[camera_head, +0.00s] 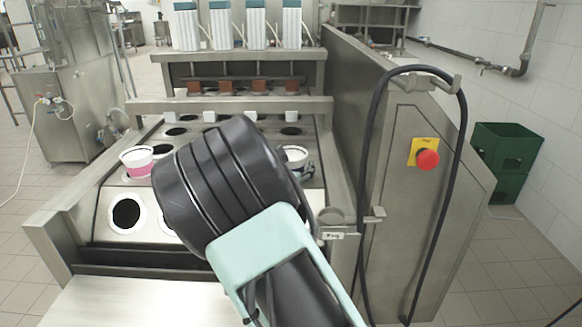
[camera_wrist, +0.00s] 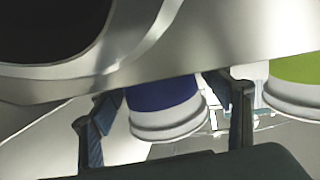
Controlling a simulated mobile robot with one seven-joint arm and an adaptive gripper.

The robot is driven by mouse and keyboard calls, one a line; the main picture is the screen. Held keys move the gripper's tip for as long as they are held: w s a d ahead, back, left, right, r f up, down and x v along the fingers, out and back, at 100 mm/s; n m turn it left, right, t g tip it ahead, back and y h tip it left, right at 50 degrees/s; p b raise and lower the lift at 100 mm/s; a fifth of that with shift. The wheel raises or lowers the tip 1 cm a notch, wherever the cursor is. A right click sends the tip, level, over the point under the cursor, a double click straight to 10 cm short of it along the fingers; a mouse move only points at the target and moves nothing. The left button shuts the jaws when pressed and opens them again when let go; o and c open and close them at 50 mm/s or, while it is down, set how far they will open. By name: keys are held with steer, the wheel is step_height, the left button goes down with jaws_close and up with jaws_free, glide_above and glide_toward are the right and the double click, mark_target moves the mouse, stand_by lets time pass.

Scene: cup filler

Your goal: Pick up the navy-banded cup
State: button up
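The navy-banded cup (camera_wrist: 163,97) shows in the middle of the wrist view, with a deep blue band and a pale end. My gripper (camera_wrist: 165,97) has its two fingers spread, one on each side of this cup. The left finger is very near the cup's side; whether either finger touches cannot be told. In the head view, a white-rimmed cup (camera_head: 295,154) shows just right of my dark wrist; its band colour is not clear there. My wrist hides most of the gripper in that view.
A green-banded cup (camera_wrist: 293,84) is close to the right finger in the wrist view. A pink-banded cup (camera_head: 138,161) sits left of my wrist. The steel plate has open round holes (camera_head: 126,213). A tall steel panel (camera_head: 405,200) with a red button stands at right.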

steer(key=c, duration=1.2)
steer(key=shift+c, duration=0.3)
